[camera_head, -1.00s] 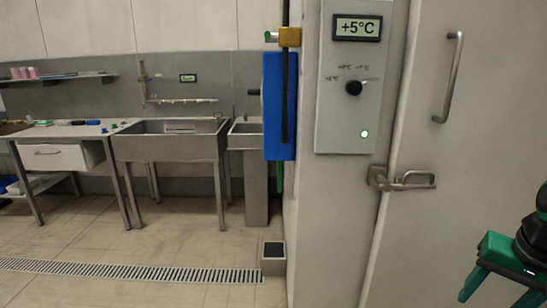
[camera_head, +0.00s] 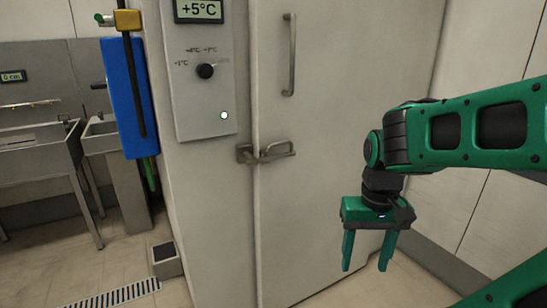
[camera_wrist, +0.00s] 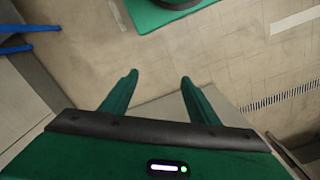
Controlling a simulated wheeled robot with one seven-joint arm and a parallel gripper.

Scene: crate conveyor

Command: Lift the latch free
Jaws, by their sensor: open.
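The metal latch (camera_head: 266,152) sits at the left edge of the cold-room door (camera_head: 340,120), below the long vertical handle (camera_head: 290,55). Its loop sticks out to the right across the door, and its plate sits on the frame beside the door. The door looks shut. My gripper (camera_head: 366,268) hangs pointing down, to the right of the latch and lower in the picture, apart from it. Its two green fingers are spread and nothing is between them. In the wrist view, the open fingers (camera_wrist: 158,82) show above the floor. The latch is not visible there.
A control panel (camera_head: 202,75) reading +5°C is left of the door. A blue board (camera_head: 130,97) hangs on the cold room's side. Steel sinks (camera_head: 40,150) stand at far left. A small box (camera_head: 166,260) and a floor drain (camera_head: 110,297) lie low left.

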